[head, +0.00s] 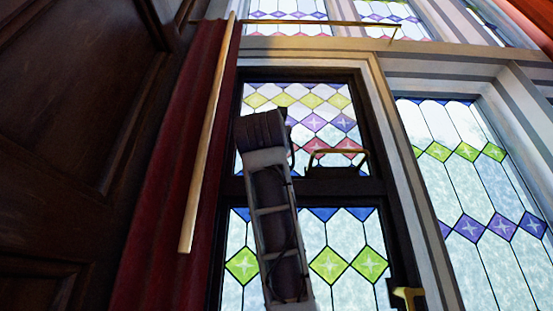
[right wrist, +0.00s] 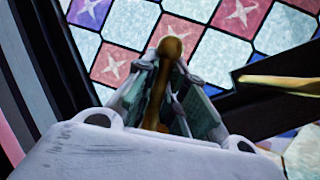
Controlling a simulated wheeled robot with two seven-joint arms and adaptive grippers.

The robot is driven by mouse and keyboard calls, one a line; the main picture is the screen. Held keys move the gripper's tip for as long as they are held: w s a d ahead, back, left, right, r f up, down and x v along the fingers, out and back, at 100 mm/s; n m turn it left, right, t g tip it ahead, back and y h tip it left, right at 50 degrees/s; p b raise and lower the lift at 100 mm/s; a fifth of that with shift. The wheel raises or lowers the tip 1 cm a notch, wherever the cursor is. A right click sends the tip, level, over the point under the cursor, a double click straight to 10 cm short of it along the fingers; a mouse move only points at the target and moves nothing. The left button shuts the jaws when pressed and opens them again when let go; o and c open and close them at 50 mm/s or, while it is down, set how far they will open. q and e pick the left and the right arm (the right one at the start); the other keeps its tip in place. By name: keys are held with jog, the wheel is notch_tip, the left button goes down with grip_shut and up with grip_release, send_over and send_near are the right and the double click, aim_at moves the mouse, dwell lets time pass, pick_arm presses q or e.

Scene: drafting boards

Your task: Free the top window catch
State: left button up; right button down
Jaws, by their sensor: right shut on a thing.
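The tall dark-framed window (head: 370,192) with coloured leaded glass fills the middle of the head view. In the right wrist view my right gripper (right wrist: 168,78) is shut on a brass catch (right wrist: 172,47). The catch's rounded end sticks out between the fingers, with the leaded glass behind it. In the head view my right arm rises in front of the window and hides the catch and most of the gripper. My left gripper is in neither view.
A brass bar handle (head: 340,152) sits on the dark middle rail, right of my right gripper. Another brass fitting (head: 407,294) is low on the right. A long brass pole (head: 205,140) stands at a slant before the red curtain (head: 165,190). Dark panelling (head: 70,130) closes the left.

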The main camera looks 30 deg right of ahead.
jog(key=n+y, duration=0.1)
jog(key=n, duration=0.1)
jog(key=a+n+t+y, duration=0.1)
jog(key=n, duration=0.1)
jog(key=w+n+t+y, duration=0.1)
jog(key=n, duration=0.1)
jog(key=shift+a+r+n+y, duration=0.25)
jog(key=shift+r+n+y, duration=0.05)
jog(key=shift+r, duration=0.1)
jog(key=shift+w+a+n+t+y+p, duration=0.15)
jog(key=shift+w+a+n+y+p, duration=0.3)
jog(key=shift+n, duration=0.65)
jog(key=shift+s+a+n+t+y, duration=0.1)
jog(key=shift+a+n+t+y, duration=0.1)
jog(key=shift+n+y, duration=0.7)
jog(key=shift+w+n, duration=0.1)
jog(key=shift+n, duration=0.2)
jog(key=c, duration=1.9)
grip_release()
jog(key=shift+o, duration=0.8)
jog(key=shift+r+h, duration=0.1)
jog(key=shift+h, duration=0.15)
jog(key=shift+s, duration=0.2)
jog(key=v, duration=1.2)
jog(key=shift+w+d, duration=0.15)
jog(key=shift+w, duration=0.05)
